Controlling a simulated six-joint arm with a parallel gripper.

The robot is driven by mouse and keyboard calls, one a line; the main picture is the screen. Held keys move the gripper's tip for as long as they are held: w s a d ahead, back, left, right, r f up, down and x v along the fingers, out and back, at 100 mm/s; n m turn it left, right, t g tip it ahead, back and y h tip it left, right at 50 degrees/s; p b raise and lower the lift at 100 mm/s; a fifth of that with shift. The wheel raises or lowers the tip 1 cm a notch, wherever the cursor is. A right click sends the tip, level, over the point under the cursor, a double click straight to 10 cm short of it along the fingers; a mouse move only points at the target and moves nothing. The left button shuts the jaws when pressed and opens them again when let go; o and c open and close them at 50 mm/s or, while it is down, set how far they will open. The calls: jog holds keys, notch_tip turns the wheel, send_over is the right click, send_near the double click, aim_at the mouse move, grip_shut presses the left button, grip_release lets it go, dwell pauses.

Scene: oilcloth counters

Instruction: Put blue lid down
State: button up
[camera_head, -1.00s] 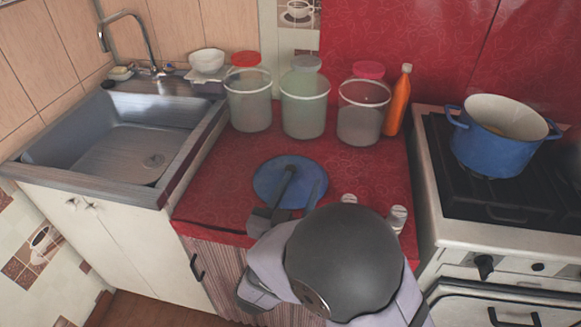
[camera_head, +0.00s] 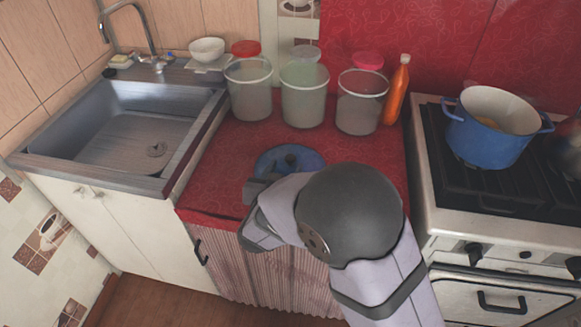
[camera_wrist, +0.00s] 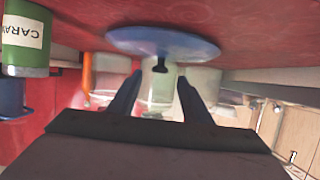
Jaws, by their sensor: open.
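The blue lid (camera_head: 268,160) lies flat on the red counter, its dark knob pointing up. It shows upside down at the top of the wrist view (camera_wrist: 190,42), with the knob (camera_wrist: 161,66) hanging downward in the picture. My gripper (camera_wrist: 158,82) is open and empty. Its two fingers point toward the lid, and in the picture the knob lies in line with the gap between their tips, apart from both. In the head view my gripper (camera_head: 258,189) is at the near side of the lid, partly hidden by my arm.
Clear containers (camera_head: 303,97) stand along the back, with an orange bottle (camera_head: 397,92) at their right. A blue pot (camera_head: 487,138) sits on the stove at right. The sink (camera_head: 135,135) is at left. A green labelled can (camera_wrist: 25,40) shows in the wrist view.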

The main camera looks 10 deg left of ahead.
aim_at(290, 158)
jog(key=shift+x, duration=2.55)
jog(key=shift+r, duration=0.1)
grip_shut()
